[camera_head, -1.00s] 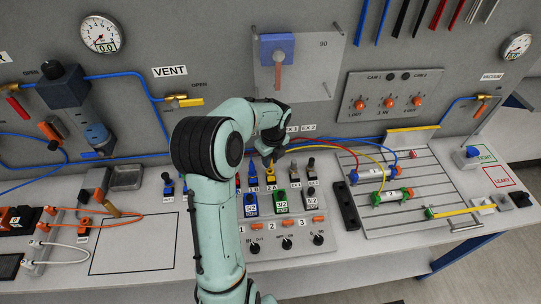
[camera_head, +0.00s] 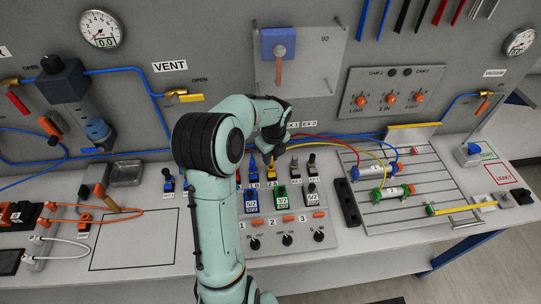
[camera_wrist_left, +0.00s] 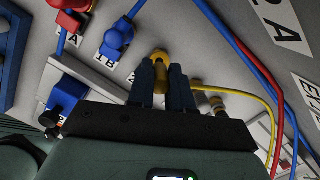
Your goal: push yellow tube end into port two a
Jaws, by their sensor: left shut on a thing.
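My left gripper (camera_head: 268,156) is over the row of ports at the back of the valve panel. In the left wrist view its dark fingers (camera_wrist_left: 160,82) are shut on the yellow tube end (camera_wrist_left: 160,60). The yellow tube (camera_wrist_left: 238,89) leaves to the right of the fingers and shows in the head view (camera_head: 372,153), running to a cylinder with green ends (camera_head: 392,193). My right gripper is not in view.
Blue fittings (camera_wrist_left: 116,39) stand close left of the fingers, by the 1B label. Red and blue tubes (camera_wrist_left: 262,82) pass at the right. Dark-topped fittings (camera_head: 311,163) stand right of my gripper.

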